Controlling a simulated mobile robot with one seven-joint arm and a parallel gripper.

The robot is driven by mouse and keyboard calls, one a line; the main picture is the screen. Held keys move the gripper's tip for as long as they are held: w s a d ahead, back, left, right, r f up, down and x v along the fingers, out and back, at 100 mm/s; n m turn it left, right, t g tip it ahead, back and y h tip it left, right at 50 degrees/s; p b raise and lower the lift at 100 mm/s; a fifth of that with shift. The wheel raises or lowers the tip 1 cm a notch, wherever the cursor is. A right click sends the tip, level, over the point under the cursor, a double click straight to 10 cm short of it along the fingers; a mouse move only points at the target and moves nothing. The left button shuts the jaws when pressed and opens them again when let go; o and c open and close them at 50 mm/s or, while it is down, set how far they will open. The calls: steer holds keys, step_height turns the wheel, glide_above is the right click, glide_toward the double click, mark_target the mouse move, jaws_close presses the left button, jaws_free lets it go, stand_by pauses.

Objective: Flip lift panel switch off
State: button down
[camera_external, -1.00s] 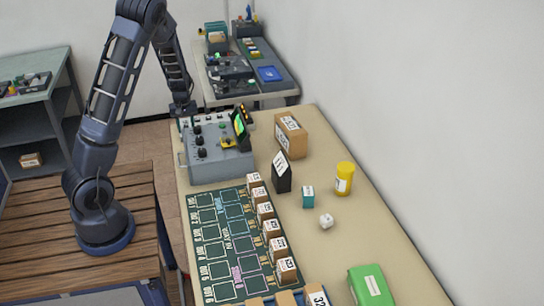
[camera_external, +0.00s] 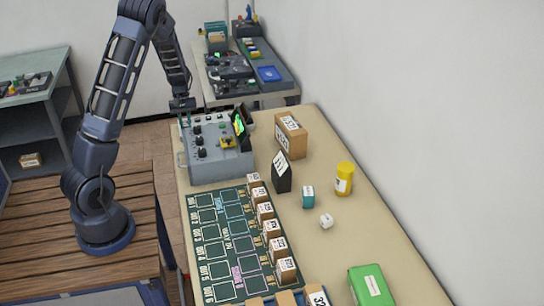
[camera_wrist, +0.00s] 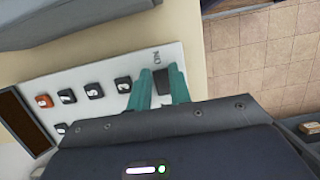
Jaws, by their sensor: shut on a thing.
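The lift panel is a grey control box (camera_external: 218,165) with dark knobs and a tilted screen, at the far end of the long table in the external view. In the wrist view its pale face (camera_wrist: 100,72) carries several dark buttons and one orange button. A dark switch (camera_wrist: 162,80) sits near the panel's edge, beside small lettering. My gripper (camera_wrist: 160,88) has its two teal fingers on either side of this switch, shut on it. In the external view my gripper (camera_external: 182,104) is at the panel's far left corner, and its fingertips are too small to make out.
A dark green mat (camera_external: 222,245) with several small boxes lies in front of the panel. A brown carton (camera_external: 291,135), black holder (camera_external: 281,176) and yellow bottle (camera_external: 344,179) stand to the right. A second table (camera_external: 262,100) with equipment is behind.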

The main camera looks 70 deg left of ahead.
mark_target(186, 126)
steer(key=c, duration=1.3)
jaws_free()
steer(key=v, duration=1.1)
steer(key=shift+f, duration=0.1)
